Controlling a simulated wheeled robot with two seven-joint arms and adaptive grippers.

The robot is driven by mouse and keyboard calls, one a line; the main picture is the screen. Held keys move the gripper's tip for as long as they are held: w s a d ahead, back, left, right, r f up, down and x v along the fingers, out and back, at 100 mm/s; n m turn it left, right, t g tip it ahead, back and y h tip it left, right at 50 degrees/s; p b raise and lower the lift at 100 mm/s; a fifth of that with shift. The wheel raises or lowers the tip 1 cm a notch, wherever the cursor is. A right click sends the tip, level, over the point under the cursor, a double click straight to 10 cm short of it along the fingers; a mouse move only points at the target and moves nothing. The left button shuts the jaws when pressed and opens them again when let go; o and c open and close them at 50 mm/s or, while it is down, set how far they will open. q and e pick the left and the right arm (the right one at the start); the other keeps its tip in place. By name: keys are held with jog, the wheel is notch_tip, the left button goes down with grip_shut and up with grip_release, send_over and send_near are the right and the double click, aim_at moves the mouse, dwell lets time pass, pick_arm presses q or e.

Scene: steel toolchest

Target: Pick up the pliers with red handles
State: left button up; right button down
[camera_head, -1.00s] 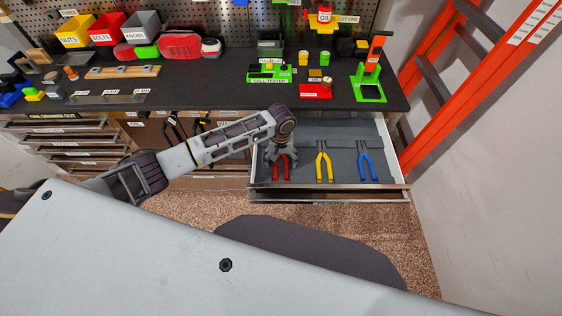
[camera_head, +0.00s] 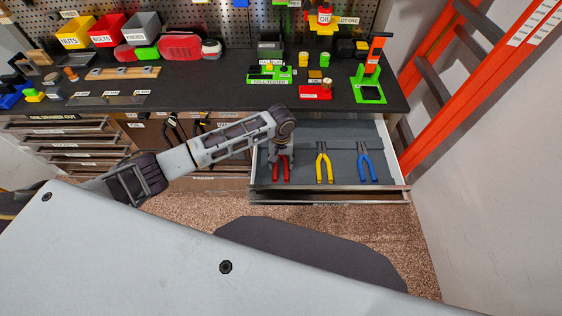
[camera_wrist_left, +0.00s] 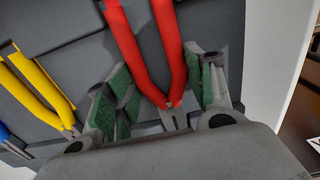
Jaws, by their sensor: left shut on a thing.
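The pliers with red handles (camera_head: 281,174) are in the left part of the open drawer, with the handles pointing toward the drawer front. My left gripper (camera_head: 281,157) is over them from above and is shut on them around the pivot area. In the left wrist view the red handles (camera_wrist_left: 120,32) run up between the green-padded fingers. The pliers' jaws are mostly hidden by the gripper body. I cannot tell whether the pliers are clear of the drawer floor. My right gripper is not in view.
Yellow pliers (camera_head: 324,165) and blue pliers (camera_head: 367,165) lie to the right in the same drawer (camera_head: 345,137). The dark worktop (camera_head: 215,92) with tools and bins is behind and above. An orange ladder (camera_head: 430,90) stands at the right.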

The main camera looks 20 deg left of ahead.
pick_arm(q)
notch_tip(320, 180, up, 10)
dwell(0.6)
dwell(0.7)
